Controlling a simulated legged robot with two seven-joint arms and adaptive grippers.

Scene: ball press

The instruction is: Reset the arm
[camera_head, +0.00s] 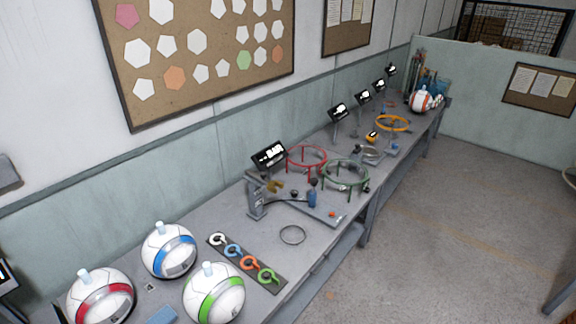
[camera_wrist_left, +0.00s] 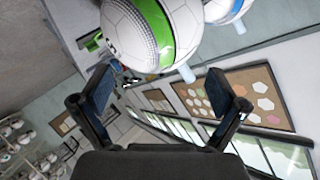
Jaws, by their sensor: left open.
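In the wrist view my left gripper (camera_wrist_left: 160,92) is open, its two dark fingers spread wide with nothing between them. A white ball with a green band (camera_wrist_left: 150,30) shows beyond the fingertips at the top of that view. A ball with a blue band (camera_wrist_left: 222,8) is partly cut off at its right. In the head view the green-banded ball (camera_head: 214,294), the blue-banded ball (camera_head: 169,250) and a red-banded ball (camera_head: 100,297) sit at the near end of the bench. Neither of my arms shows in the head view.
A long grey bench (camera_head: 330,238) runs along the wall. It carries a strip of coloured rings (camera_head: 247,262), a loose metal ring (camera_head: 292,235), a press (camera_head: 257,195), red (camera_head: 306,150) and green (camera_head: 345,163) ring stands and several small screens. The floor (camera_head: 450,220) at right is clear.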

